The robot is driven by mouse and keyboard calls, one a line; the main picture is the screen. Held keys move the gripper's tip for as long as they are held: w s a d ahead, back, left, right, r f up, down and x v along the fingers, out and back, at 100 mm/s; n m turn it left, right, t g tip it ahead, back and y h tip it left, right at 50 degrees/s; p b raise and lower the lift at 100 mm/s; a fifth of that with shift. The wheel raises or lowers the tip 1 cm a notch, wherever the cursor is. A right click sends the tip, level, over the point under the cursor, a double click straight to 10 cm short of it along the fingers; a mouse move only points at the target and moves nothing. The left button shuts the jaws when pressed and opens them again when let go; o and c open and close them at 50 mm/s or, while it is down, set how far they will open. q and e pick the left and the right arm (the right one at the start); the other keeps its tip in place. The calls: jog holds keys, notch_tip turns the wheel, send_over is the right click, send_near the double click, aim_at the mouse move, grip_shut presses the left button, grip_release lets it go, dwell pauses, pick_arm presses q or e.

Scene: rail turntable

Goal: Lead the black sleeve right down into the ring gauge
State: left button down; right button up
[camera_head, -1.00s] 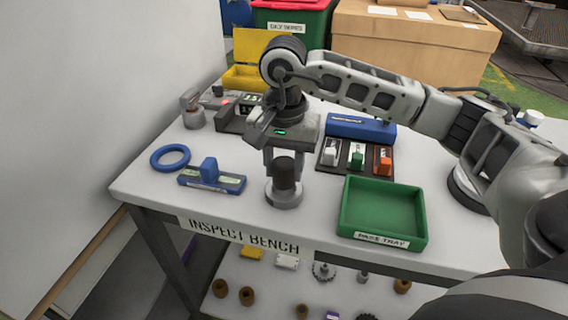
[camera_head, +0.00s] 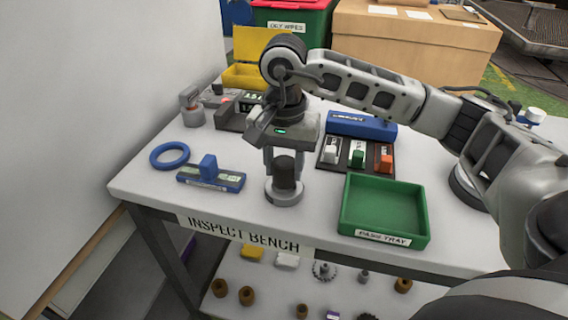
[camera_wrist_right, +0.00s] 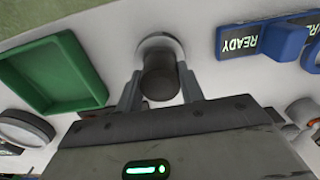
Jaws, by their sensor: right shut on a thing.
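The black sleeve (camera_head: 285,172) stands upright over the grey ring gauge (camera_head: 285,197) near the front of the white bench. My right gripper (camera_head: 283,160) points down from above and is shut on the sleeve. In the right wrist view the sleeve (camera_wrist_right: 160,80) sits between the two fingers of my right gripper (camera_wrist_right: 160,92). The ring gauge (camera_wrist_right: 160,42) shows there as a pale round rim beyond the sleeve. The sleeve's lower end is at the ring; how deep it sits inside cannot be told. My left gripper is in no view.
A green tray (camera_head: 384,237) stands right of the gauge. A blue slider block (camera_head: 211,180) and a blue ring (camera_head: 169,155) lie to the left. Behind are a dark rack (camera_head: 356,156) with coloured pieces and a small grey device (camera_head: 192,108). The bench's front edge is close.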

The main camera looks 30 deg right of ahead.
jog(key=shift+f+b, duration=0.65)
jog(key=shift+b, duration=0.3)
dwell(1.6)
jog(key=shift+f+b, duration=0.25)
jog(key=shift+b, duration=0.1)
dwell(0.5)
jog(key=shift+f+b, duration=0.2)
jog(key=shift+b, duration=0.1)
dwell(0.5)
jog(key=o, duration=1.2)
jog(key=shift+f, duration=0.1)
